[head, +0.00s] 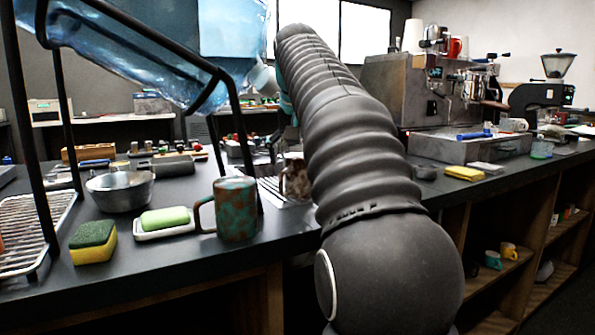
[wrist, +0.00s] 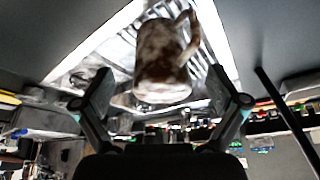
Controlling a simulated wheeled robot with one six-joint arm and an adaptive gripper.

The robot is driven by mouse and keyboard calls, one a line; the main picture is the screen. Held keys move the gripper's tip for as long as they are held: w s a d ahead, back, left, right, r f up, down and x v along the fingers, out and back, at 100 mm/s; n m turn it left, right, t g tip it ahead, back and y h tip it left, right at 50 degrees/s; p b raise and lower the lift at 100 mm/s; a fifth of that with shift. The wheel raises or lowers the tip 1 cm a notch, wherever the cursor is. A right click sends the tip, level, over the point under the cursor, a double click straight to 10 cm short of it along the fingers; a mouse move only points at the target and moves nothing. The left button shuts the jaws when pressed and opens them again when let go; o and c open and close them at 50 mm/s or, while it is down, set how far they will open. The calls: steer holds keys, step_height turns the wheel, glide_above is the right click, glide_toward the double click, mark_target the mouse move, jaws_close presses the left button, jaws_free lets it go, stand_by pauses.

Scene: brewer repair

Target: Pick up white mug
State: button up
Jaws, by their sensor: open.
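A mug (wrist: 162,62) with mottled brown and whitish sides shows in the wrist view, its handle at the upper right. It is on or over a bright metal tray with a slatted rack (wrist: 118,50). A brown mottled mug (head: 296,180), which looks like the same one, stands in the head view, partly hidden by my arm. I see no plainly white mug on the counter. My gripper (wrist: 160,102) is open, with its two fingers apart on either side of the mug in the picture. I cannot tell how far the mug is from the fingers.
A teal and rust mug (head: 236,208), a soap dish (head: 164,231), a sponge (head: 93,242) and a metal bowl (head: 120,192) stand on the near counter. A dark frame with a blue water bottle (head: 120,48) rises at the left. An espresso machine (head: 405,90) stands behind.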

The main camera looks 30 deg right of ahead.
mark_target(300, 155)
steer(key=w, duration=0.1)
steer(key=w+d, duration=0.1)
steer(key=shift+w+d+f+p, duration=0.2)
steer(key=shift+w+d+p, duration=0.1)
steer(key=shift+w, duration=0.1)
steer(key=shift+b+x, duration=0.35)
steer(key=shift+x, duration=0.95)
steer(key=shift+s+a, duration=0.1)
steer(key=c, duration=1.2)
